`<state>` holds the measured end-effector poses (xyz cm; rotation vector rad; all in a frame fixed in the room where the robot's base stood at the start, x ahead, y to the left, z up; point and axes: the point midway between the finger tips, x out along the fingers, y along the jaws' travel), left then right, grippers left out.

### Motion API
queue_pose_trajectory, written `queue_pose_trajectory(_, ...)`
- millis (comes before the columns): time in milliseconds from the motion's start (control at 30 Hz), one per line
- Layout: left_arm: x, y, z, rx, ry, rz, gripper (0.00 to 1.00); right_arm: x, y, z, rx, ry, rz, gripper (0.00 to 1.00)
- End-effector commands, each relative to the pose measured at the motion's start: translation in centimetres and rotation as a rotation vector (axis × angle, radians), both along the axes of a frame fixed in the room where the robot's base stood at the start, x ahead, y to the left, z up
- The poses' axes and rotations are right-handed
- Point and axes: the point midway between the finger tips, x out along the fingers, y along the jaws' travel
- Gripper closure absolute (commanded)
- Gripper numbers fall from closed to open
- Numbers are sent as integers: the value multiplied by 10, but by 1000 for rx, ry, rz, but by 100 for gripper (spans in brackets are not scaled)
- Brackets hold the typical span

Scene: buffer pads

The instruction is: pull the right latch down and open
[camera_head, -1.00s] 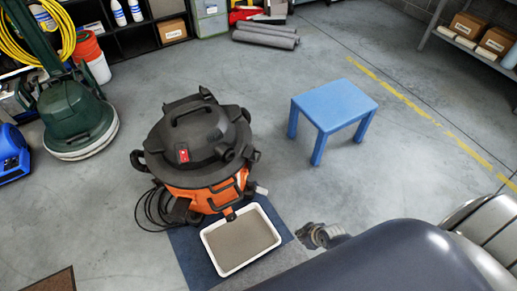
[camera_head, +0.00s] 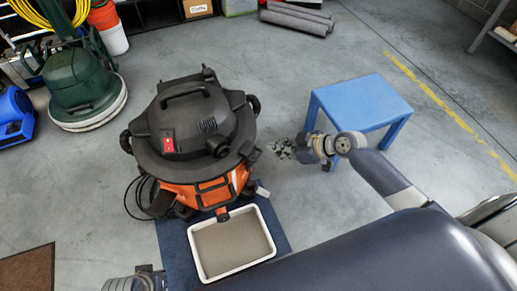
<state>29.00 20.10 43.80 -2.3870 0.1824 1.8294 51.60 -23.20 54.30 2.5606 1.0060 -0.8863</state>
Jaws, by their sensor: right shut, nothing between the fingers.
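An orange and black shop vacuum (camera_head: 196,135) stands upright left of centre, its black lid on the drum. A small dark part on the lid rim's right side (camera_head: 252,157) looks like the right latch; whether it is fastened is too small to tell. My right gripper (camera_head: 281,150) is shut and empty, to the right of the vacuum, with a gap between its fingers and that part. A grey and dark part at the bottom edge looks like my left gripper (camera_head: 128,283); it is cut off by the frame and its fingers are unclear.
A blue stool (camera_head: 362,100) stands right behind my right wrist. A white tray (camera_head: 197,256) with grey contents sits on a dark blue mat (camera_head: 172,245) before the vacuum. A green floor machine (camera_head: 78,80) and blue blower (camera_head: 14,118) stand left. Floor at right is open.

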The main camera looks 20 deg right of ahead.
Motion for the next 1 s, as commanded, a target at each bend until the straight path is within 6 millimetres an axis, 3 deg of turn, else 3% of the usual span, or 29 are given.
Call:
queue_pose_trajectory(433, 1, 0, 6, -1, -5, 0, 100, 7, 6, -7, 2, -1, -2, 100)
queue_pose_trajectory(800, -4, 2, 51, -1, -30, 4, 100, 43, 39, -47, 3, 0, -1, 100)
queue_pose_trajectory(1000, -8, 2, 69, -2, -37, 5, 100, 55, 49, -59, 1, -1, -1, 100)
